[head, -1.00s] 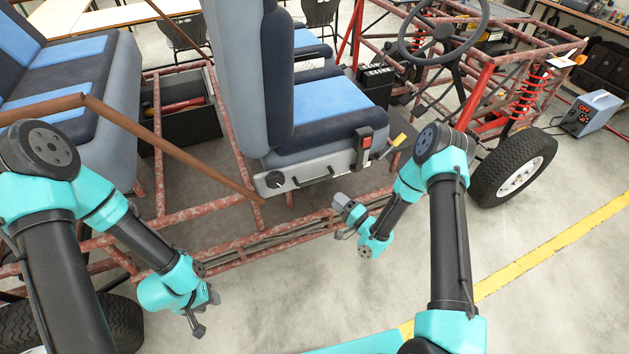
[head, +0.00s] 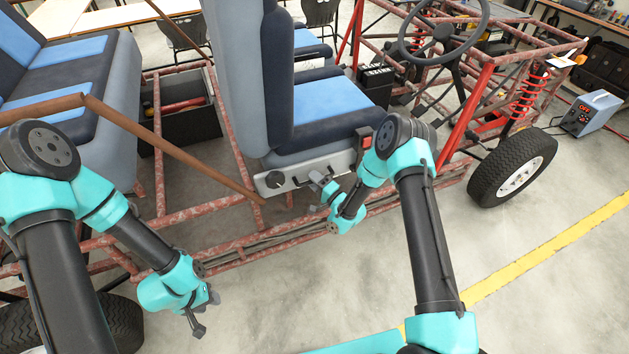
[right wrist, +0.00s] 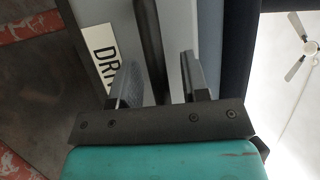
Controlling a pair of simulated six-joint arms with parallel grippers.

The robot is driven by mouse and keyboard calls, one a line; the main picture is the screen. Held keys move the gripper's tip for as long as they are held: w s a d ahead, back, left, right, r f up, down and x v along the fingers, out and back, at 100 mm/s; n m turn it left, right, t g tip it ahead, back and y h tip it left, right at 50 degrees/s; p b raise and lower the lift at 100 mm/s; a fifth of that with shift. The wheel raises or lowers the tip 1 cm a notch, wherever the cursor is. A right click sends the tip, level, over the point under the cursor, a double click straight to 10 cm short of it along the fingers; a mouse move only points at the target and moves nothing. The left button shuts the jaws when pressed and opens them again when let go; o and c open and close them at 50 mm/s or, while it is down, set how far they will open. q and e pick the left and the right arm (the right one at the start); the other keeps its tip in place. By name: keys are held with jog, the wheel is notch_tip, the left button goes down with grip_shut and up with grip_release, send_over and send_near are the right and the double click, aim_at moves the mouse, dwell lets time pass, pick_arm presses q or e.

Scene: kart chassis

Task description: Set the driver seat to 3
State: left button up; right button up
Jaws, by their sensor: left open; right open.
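The driver seat (head: 325,105) has a light blue cushion with dark trim and a pale side panel. A round black dial (head: 275,180) sits at the panel's left end. My right gripper (head: 318,179) is open in front of the panel, right of the dial. In the right wrist view its two fingers (right wrist: 158,68) stand apart before the panel, with a dark strip (right wrist: 149,40) between them; whether they touch it I cannot tell. A white label (right wrist: 101,52) starting "DR" is beside the left finger. My left gripper (head: 203,308) is open and empty, low at left.
A rusty red tube frame (head: 240,243) runs below the seat. A brown bar (head: 170,150) slants down to the left of the panel. Another blue seat (head: 70,80) stands at left. A front wheel (head: 512,168) is at right. The floor in front is clear.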

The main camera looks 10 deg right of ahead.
aim_at(330, 174)
jog(key=shift+c, duration=0.3)
grip_shut()
jog(key=shift+d, duration=0.1)
jog(key=d, duration=0.4)
jog(key=w+d, duration=0.1)
jog(key=d, duration=0.1)
jog(key=shift+d, duration=0.1)
jog(key=shift+o, duration=0.3)
grip_release()
jog(key=shift+a, duration=0.2)
